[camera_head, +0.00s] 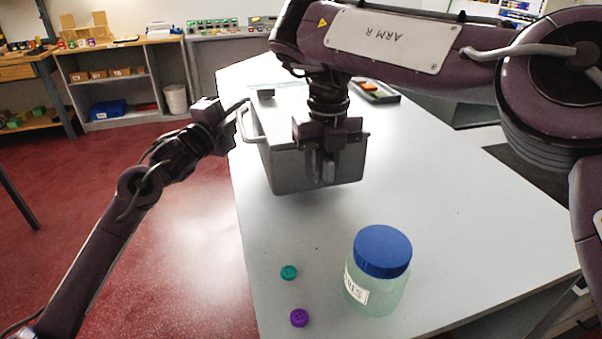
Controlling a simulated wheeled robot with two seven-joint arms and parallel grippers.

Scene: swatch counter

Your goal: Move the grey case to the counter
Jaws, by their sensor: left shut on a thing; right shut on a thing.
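The grey case (284,172) is a box with handles at its sides, over the middle of the white counter (440,190). I cannot tell whether its base touches the counter. My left gripper (238,112) is at the case's left side, shut on the pale handle there. My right gripper (327,165) comes down from above at the case's near right side and is shut on it; its fingers and the arm hide part of the case and the handle on that side.
A jar (377,290) with a blue lid stands near the counter's front. A teal cap (288,272) and a purple cap (299,318) lie to its left. A dark tray with an orange item (368,86) lies behind the case. The counter right of the case is clear.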

